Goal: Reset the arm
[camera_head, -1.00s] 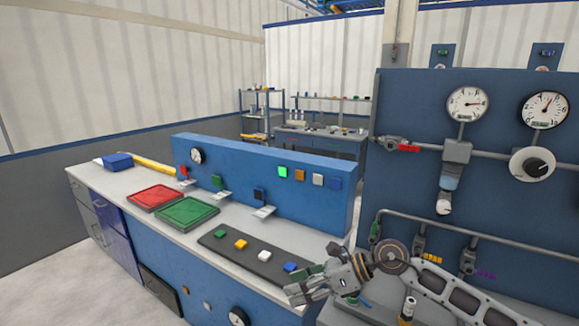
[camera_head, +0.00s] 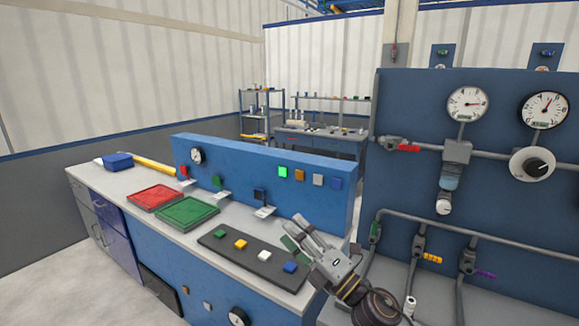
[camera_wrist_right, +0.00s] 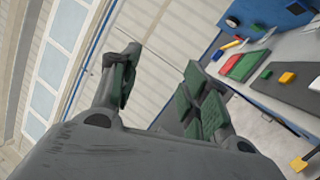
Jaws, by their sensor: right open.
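My right gripper (camera_head: 296,236) is in the lower right of the head view, over the right end of the workbench. Its fingers point up and to the left. In the right wrist view the gripper (camera_wrist_right: 160,95) shows two spread fingers with green pads and nothing between them. It is open and apart from the bench items. My left gripper is in neither view.
The bench holds a red tray (camera_head: 155,197), a green tray (camera_head: 187,213) and a dark strip (camera_head: 222,240) with coloured blocks. A blue panel (camera_head: 265,185) stands behind them. A pipe-and-gauge wall (camera_head: 410,100) rises at the right, close to my right arm.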

